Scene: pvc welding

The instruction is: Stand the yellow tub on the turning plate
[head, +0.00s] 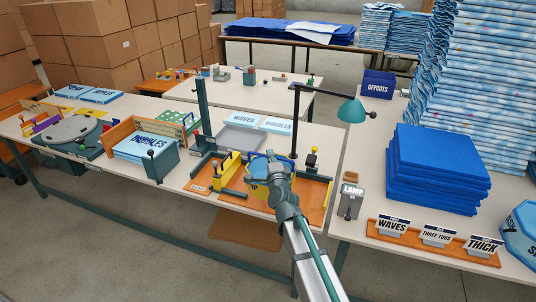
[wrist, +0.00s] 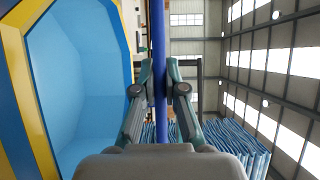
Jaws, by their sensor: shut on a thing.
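The yellow tub (head: 257,188) is at the orange tray on the middle table in the head view, partly hidden by my arm. In the wrist view the tub (wrist: 20,85) fills the left side, with a yellow and blue rim and a light blue inside that looks empty. My gripper (wrist: 160,90) is shut on a blue bar, which appears to be the tub's handle (wrist: 159,50). In the head view my gripper (head: 272,165) is over the tub; whether the tub touches the tray cannot be told. A round grey plate (head: 72,130), apparently the turning plate, lies far left.
The orange tray (head: 314,195) has dark raised edges and a yellow block. A dark post (head: 201,110), a teal lamp (head: 351,110) and a wooden rack with blue packs (head: 145,146) stand around it. A grey tray (head: 240,138) lies behind.

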